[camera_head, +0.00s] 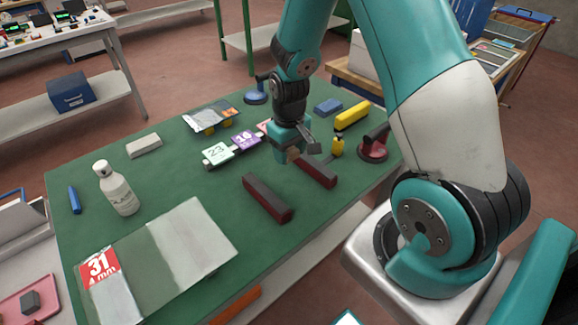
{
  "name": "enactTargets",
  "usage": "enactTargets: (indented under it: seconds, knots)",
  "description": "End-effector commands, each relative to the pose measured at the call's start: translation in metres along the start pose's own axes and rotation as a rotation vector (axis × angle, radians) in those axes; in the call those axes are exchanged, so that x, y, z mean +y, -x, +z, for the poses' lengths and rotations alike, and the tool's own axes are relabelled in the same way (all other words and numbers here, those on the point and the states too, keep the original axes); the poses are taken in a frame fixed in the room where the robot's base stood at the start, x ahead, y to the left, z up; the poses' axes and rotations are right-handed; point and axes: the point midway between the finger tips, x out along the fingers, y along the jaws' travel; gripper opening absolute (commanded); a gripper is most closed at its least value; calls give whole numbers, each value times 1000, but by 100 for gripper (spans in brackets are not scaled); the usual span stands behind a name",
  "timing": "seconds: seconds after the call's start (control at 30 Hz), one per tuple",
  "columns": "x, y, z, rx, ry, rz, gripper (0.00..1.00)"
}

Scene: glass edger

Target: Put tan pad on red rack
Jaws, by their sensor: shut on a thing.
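My gripper (297,152) is low over the far end of the right-hand bar of the red rack. It is shut on a small tan-brown piece, seemingly the tan pad (292,155), mostly hidden by the fingers. I cannot tell whether the pad touches anything below. The red rack looks to be two parallel dark red bars with dark tops, lying apart on the green table: the left bar (267,198) is nearer and in full view. The right bar (317,172) is partly behind my gripper.
The green table (160,185) also bears number cards (232,147), a yellow bottle (338,145), a red suction cup (373,147), a blue block (328,107), a pale block (143,146), a white bottle (117,188) and a glass sheet (190,240).

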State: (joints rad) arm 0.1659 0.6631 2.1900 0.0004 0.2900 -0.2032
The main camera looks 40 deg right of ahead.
Motion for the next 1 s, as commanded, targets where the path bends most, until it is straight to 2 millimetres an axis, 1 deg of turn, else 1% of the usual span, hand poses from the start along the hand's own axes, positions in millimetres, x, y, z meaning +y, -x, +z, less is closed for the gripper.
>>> enactTargets:
  seconds: [0.03,0.1,0.23,0.4,0.47,0.53,0.77,1.0]
  knots:
    - [0,-9,1,-3,-1,-1,30]
    - [1,-17,0,-1,-1,0,30]
    - [1,-27,0,0,-2,0,30]
    - [2,-52,1,-3,-3,-1,30]
    - [2,-58,0,-1,-3,0,30]
    - [2,-61,0,1,-3,0,30]
    - [2,-61,0,2,-3,0,30]
    - [2,-69,0,2,-3,0,30]
